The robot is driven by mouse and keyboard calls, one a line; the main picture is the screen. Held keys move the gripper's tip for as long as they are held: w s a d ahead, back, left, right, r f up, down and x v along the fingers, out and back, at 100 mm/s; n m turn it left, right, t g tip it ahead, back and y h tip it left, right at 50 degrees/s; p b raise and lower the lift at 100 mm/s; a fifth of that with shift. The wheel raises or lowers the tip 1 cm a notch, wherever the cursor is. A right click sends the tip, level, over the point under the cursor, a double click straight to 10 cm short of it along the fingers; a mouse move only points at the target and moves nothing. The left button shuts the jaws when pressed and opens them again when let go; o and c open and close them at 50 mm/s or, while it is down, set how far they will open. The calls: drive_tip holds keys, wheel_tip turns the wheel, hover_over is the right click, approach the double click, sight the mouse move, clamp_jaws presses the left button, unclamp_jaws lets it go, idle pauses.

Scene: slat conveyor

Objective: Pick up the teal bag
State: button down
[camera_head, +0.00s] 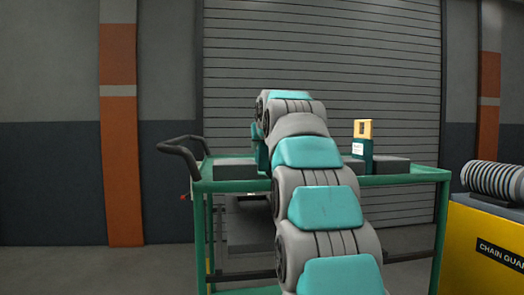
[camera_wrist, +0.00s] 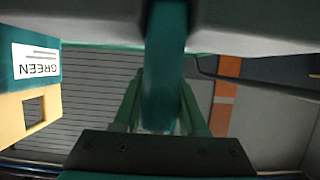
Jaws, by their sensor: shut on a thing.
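A narrow teal thing, apparently the teal bag (camera_wrist: 163,60), stands between my gripper's fingers in the wrist view, seen nearly edge-on. My gripper (camera_wrist: 162,92) is shut on it. In the wrist view it passes in front of a pale grey surface at the top of the picture; whether it touches that surface I cannot tell. In the head view my own arm hides my gripper and most of what is there; a sliver of teal (camera_head: 260,152) shows at the arm's left side.
A green-framed cart (camera_head: 229,186) stands ahead, with a black handle and dark grey blocks on top. A yellow chain guard (camera_head: 480,250) is at right.

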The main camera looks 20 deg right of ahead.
drive_tip(key=shift+r+p, duration=0.85)
drive_tip(key=shift+r, duration=1.45)
drive_tip(key=shift+r+p, duration=1.55)
drive_tip(key=shift+r, duration=0.15)
